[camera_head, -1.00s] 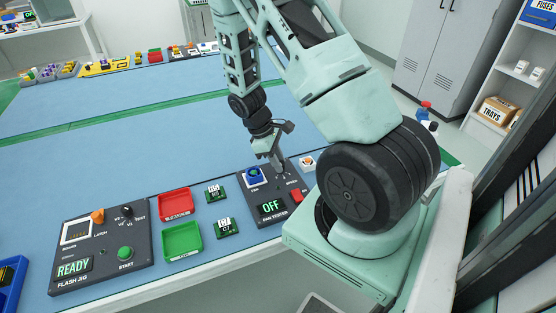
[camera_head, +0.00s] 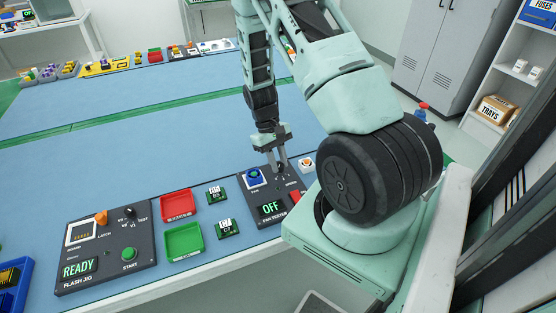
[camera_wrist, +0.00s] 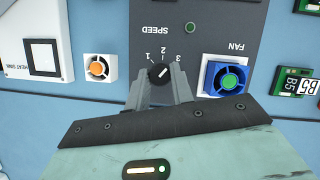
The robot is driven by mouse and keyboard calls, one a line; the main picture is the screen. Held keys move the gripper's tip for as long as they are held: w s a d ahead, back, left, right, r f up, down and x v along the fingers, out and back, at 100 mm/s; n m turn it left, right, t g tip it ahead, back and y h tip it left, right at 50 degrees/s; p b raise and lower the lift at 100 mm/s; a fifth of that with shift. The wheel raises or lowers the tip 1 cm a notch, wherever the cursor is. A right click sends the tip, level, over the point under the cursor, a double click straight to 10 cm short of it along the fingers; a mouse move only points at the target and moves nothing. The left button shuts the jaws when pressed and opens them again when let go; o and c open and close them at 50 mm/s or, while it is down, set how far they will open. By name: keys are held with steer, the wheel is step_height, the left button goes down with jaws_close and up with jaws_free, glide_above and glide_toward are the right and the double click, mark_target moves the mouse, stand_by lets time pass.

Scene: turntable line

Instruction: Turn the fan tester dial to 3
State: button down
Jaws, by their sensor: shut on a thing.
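The fan tester (camera_head: 250,197) is a dark panel at the table's front edge, its display reading OFF. In the wrist view, its black speed dial (camera_wrist: 158,73) has a white pointer slanting up and right, toward the 3 side of the marks 1, 2, 3. My gripper (camera_wrist: 161,72) is shut on the dial, one finger on each side. It also shows in the head view (camera_head: 276,168), pointing down over the panel, where the fingers hide most of the dial.
A blue fan with a green hub (camera_wrist: 228,80) sits on the panel beside one finger. An orange-and-white part (camera_wrist: 99,68) stands on the other side. The red tray (camera_head: 178,205), green tray (camera_head: 184,242) and flash jig (camera_head: 105,248) lie to the left.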

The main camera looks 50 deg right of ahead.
steer(key=shift+m, duration=0.6)
steer(key=c, duration=2.2)
jaws_free()
steer(key=shift+d+y, duration=0.1)
steer(key=shift+y, duration=0.2)
steer(key=c, duration=1.2)
jaws_free()
steer(key=b+v, duration=0.1)
steer(key=v, duration=1.6)
steer(key=shift+r, duration=0.3)
